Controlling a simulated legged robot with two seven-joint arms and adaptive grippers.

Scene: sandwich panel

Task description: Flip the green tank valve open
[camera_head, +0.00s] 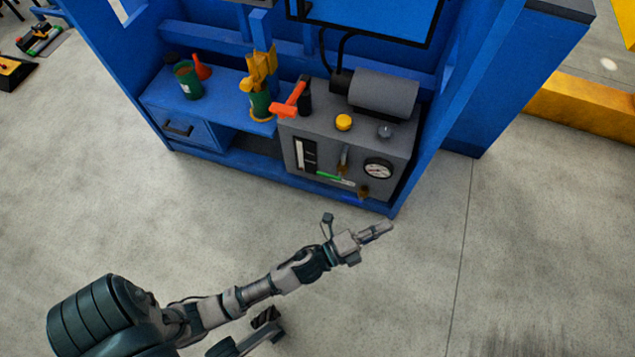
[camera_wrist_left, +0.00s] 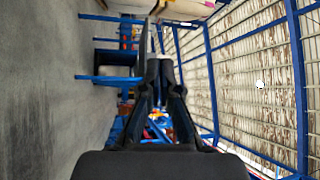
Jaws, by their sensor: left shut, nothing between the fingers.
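The green tank valve (camera_head: 329,175) is a small green lever low on the front of the grey machine box (camera_head: 346,150) in the head view. It lies nearly level, to the left of a brass fitting. My left gripper (camera_head: 389,226) is shut and empty. It appears in front of and below the box in the picture, apart from the valve. The wrist view shows its dark fingers (camera_wrist_left: 165,68) close together with nothing between them. The valve cannot be made out in the wrist view. My right gripper cannot be made out in the head view.
The box carries a pressure gauge (camera_head: 377,169), a yellow button (camera_head: 344,122), a red-orange handle (camera_head: 290,101) and a grey cylinder (camera_head: 384,93). Green containers (camera_head: 188,82) stand on the blue bench (camera_head: 222,86) at left. The concrete floor (camera_head: 200,230) in front is clear.

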